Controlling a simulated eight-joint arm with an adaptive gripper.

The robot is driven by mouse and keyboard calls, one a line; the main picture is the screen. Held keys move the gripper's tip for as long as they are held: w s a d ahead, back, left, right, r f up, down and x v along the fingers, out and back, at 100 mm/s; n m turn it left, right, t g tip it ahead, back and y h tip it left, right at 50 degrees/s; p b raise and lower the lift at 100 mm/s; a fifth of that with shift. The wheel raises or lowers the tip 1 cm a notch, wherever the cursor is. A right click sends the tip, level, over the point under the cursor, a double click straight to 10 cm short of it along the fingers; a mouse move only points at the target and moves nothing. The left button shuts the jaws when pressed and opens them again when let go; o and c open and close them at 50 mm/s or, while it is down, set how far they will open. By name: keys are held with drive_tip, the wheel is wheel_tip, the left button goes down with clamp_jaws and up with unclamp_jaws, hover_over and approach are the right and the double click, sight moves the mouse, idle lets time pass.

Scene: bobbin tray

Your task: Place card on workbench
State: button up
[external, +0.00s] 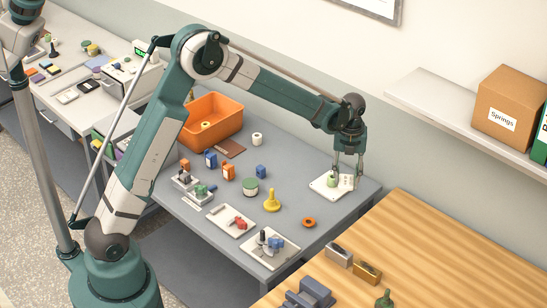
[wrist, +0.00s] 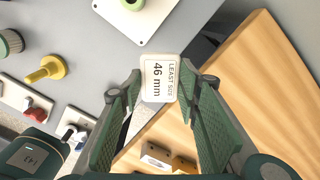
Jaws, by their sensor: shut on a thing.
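A white card (wrist: 158,78) printed "LEAST SIZE 46 mm" is between the fingertips of my gripper (wrist: 157,94) in the wrist view. My gripper is shut on its side edges, with the print facing the camera. In the external view my gripper (external: 348,181) hangs over the far right corner of the grey table (external: 305,178), by a white plate (external: 320,186) with a green bobbin (external: 332,181). The card is too small to make out clearly there. The wooden workbench (external: 450,245) lies at the right; it also shows in the wrist view (wrist: 262,75).
A metal block (external: 339,254) and a brass block (external: 367,272) stand on the workbench's near left part. A yellow peg (external: 271,201) and an orange ring (external: 309,222) are on the grey table. A shelf with a Springs box (external: 511,105) is above right. The workbench's middle is clear.

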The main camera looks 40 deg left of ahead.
drive_tip(key=s+d+m, duration=0.2)
drive_tip(key=s+d, duration=0.1)
drive_tip(key=d, duration=0.7)
drive_tip(key=s+d+m, duration=0.2)
drive_tip(key=d, duration=0.9)
drive_tip(key=r+m, duration=0.2)
drive_tip(key=m, duration=0.1)
hover_over(407, 279)
drive_tip(key=shift+s+f, duration=0.1)
drive_tip(key=shift+f, duration=0.1)
drive_tip(key=shift+f, duration=3.15)
drive_tip(key=shift+f, duration=0.1)
drive_tip(key=shift+f, duration=1.75)
drive_tip(key=shift+f, duration=0.15)
drive_tip(key=o, duration=0.8)
